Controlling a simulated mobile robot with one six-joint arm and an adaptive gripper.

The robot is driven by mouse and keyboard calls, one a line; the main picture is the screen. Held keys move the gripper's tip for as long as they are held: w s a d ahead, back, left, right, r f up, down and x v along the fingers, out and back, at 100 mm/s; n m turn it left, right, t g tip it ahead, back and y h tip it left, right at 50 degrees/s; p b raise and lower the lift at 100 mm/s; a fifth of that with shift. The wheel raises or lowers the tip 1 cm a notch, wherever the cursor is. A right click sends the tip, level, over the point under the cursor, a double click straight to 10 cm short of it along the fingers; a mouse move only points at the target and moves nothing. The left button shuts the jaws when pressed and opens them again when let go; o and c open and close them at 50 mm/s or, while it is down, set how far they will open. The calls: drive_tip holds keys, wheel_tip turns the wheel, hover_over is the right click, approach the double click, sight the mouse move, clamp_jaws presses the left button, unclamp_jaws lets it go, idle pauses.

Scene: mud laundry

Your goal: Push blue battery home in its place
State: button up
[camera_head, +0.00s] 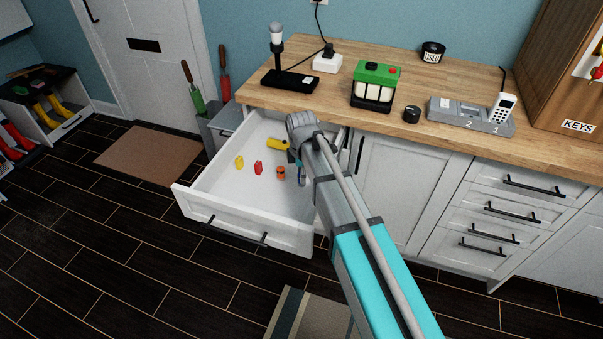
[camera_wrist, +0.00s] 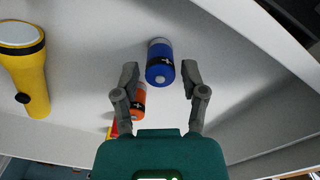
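The blue battery (camera_wrist: 160,66) shows in the wrist view, by the white drawer floor, between and slightly beyond the fingertips of my gripper (camera_wrist: 160,80). The gripper is open, with a gap visible on both sides of the battery. I cannot tell whether the battery stands or lies. In the head view my arm reaches over the open drawer (camera_head: 222,207) and hides most of the gripper. An orange battery (camera_wrist: 138,101) is close to the left finger; it also shows in the head view (camera_head: 280,173). The battery's place cannot be identified for certain.
A yellow flashlight (camera_head: 278,143), a red battery (camera_head: 258,168) and a yellow one (camera_head: 239,162) are in the drawer. On the counter (camera_head: 330,99) are a green-topped device (camera_head: 376,75), a dark knob (camera_head: 411,114) and a grey dock (camera_head: 461,117) with a handset (camera_head: 502,107).

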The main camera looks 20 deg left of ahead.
drive_tip(key=c, duration=0.6)
drive_tip(key=shift+o, duration=0.2)
drive_tip(key=shift+r, duration=0.1)
drive_tip(key=shift+r+p, duration=2.9)
drive_tip(key=shift+p, duration=0.1)
drive_tip(key=shift+r, duration=0.1)
wheel_tip(320, 180, up, 4)
drive_tip(key=p, duration=0.4)
drive_tip(key=shift+r, duration=0.1)
